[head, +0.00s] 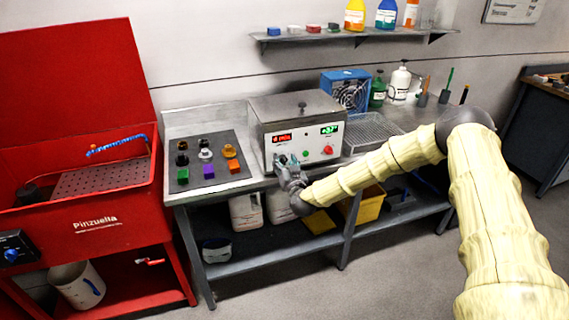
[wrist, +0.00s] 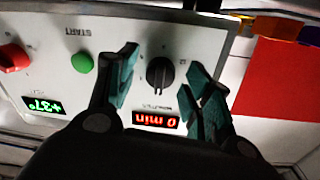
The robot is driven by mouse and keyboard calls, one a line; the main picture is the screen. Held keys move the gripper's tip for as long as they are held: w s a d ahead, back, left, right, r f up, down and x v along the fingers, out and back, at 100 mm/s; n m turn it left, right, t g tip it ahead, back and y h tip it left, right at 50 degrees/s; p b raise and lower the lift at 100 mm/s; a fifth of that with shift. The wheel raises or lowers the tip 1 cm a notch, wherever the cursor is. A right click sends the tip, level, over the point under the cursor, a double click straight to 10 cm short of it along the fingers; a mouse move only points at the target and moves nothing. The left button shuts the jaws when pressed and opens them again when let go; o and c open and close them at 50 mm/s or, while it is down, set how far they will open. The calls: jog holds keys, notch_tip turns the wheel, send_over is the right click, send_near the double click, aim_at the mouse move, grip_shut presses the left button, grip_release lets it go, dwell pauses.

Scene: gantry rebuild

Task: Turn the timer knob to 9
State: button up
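The timer knob (wrist: 160,73) is black with a pale pointer mark, on the white front panel (head: 310,146) of a steel box unit. The wrist view shows the panel upside down. Beside the knob, a red timer display (wrist: 156,119) reads "0 min"; it also shows in the head view (head: 281,138). My gripper (wrist: 164,60) is open, with one teal-padded finger on each side of the knob and visible gaps between. In the head view my gripper (head: 285,162) is at the panel's lower left and hides the knob.
The panel also has a green START button (wrist: 82,62), a red knob (wrist: 13,58) and a green temperature display (wrist: 44,105). A dark mat (head: 211,180) with several small coloured parts lies left of the unit. A wire rack (head: 372,130) stands to the right.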

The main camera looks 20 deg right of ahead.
jog(key=c, duration=1)
jog(key=shift+f+m+b, duration=0.1)
jog(key=shift+m+b, duration=0.3)
jog(key=shift+b, duration=0.25)
jog(key=m+y+b, duration=0.1)
jog(key=m+b, duration=1.5)
jog(key=b, duration=0.6)
jog(key=m+y+b, duration=0.1)
jog(key=m+b, duration=1.6)
jog(key=b, duration=0.6)
jog(key=shift+d+f, duration=0.15)
jog(key=shift+d, duration=0.05)
jog(key=shift+m, duration=0.4)
